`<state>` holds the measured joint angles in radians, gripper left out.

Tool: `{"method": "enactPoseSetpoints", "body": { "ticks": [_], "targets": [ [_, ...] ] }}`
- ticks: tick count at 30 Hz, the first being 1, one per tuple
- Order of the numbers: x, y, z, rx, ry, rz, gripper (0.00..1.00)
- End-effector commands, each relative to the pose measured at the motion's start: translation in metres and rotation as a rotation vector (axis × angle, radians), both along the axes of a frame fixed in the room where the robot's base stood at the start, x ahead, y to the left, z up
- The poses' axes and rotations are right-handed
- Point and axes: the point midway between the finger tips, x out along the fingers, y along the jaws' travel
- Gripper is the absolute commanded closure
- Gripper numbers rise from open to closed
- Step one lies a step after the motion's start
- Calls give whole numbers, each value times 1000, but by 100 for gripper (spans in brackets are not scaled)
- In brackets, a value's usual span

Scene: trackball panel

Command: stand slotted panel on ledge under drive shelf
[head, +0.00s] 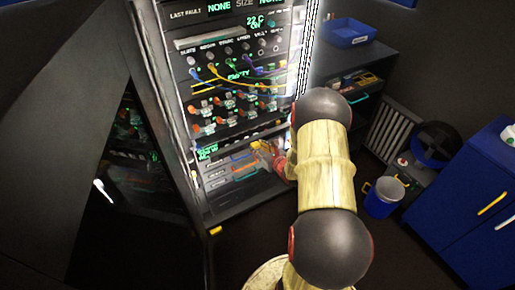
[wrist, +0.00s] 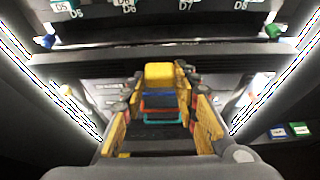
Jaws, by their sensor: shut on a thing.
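My gripper (wrist: 159,88) has its two yellow fingers closed in around a yellow block (wrist: 159,74) in the wrist view. Blue, red and teal bars show just below the block, between the fingers; I cannot tell how they join it. A wide dark panel with fine horizontal slots (wrist: 85,68) spans the view behind the fingers; whether the yellow block belongs to it is unclear. In the head view my gripper (head: 264,156) is at the right side of the drive shelf (head: 218,180), whose drives have coloured fronts.
Rows of sockets and looped cables (head: 235,85) fill the rack above. A pale slatted panel (head: 388,130) stands at the right, near a blue mug (head: 382,199) and a blue cabinet (head: 465,205). A blue tray (head: 348,34) sits at the back. The rack sides bound my gripper closely.

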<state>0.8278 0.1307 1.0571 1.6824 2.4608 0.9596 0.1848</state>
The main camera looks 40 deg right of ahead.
Motion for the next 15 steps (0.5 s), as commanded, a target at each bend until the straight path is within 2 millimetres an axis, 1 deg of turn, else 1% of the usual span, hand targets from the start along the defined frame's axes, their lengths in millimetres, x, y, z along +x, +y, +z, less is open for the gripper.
{"method": "enactPoseSetpoints", "body": {
  "ticks": [5, 15],
  "targets": [
    [3, -1, 1, -1, -3, 1, 100],
    [27, -6, 0, -2, -4, 3, 100]
  ]
}}
